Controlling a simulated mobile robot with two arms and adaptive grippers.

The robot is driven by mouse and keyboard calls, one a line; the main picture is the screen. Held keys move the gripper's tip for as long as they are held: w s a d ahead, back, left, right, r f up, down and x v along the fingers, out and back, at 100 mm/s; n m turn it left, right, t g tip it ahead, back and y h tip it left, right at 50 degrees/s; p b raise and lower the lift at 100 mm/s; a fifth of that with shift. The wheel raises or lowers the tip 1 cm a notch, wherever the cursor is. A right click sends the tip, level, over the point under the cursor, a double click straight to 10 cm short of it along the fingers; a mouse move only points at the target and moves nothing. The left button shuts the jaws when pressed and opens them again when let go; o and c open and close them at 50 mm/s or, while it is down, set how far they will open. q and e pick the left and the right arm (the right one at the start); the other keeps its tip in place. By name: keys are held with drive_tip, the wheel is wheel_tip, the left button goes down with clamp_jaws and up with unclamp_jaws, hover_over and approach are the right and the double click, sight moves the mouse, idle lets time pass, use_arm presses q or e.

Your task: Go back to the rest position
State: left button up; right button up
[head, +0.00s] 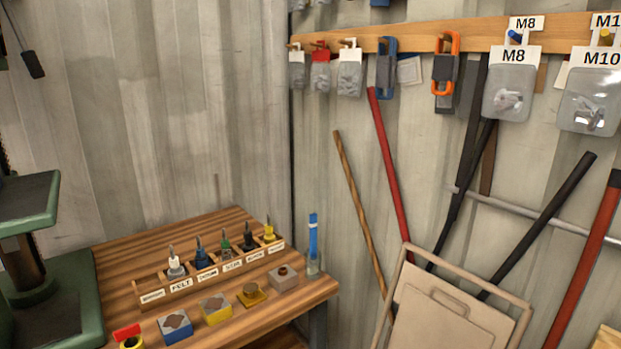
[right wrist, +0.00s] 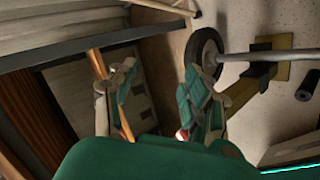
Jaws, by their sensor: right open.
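My right gripper (right wrist: 158,98) shows only in the right wrist view. Its two green and grey fingers stand wide apart, and I see nothing held between them. A wooden pole (right wrist: 95,62) runs behind the left finger, and I cannot tell whether they touch. Neither gripper shows in the head view, and my left gripper is in no view.
A wooden workbench (head: 120,262) carries a labelled rack of tools and several small blocks. A green machine (head: 45,295) stands at left. Poles, including a red one (head: 388,160), and a beige folding cart (head: 445,310) lean by the wall. A wheel (right wrist: 203,55) is near the right finger.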

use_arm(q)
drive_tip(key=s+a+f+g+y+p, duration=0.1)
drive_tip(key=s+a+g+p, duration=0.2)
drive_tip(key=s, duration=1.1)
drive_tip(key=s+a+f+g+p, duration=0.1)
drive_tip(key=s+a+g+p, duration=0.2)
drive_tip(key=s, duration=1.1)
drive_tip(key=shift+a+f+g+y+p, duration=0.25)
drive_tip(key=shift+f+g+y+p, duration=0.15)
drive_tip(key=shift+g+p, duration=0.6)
use_arm(e)
drive_tip(key=s+d+f+m+g+h, duration=0.2)
drive_tip(key=s+m, duration=0.6)
drive_tip(key=s, duration=1)
drive_tip(key=s+d+f+m+g+h, duration=0.2)
drive_tip(key=s+m+g, duration=0.5)
drive_tip(key=s, duration=1.2)
wheel_tip(320, 180, down, 2)
drive_tip(key=shift+s+d+m, duration=0.15)
drive_tip(key=shift+d+m, duration=0.25)
drive_tip(key=shift+d, duration=0.5)
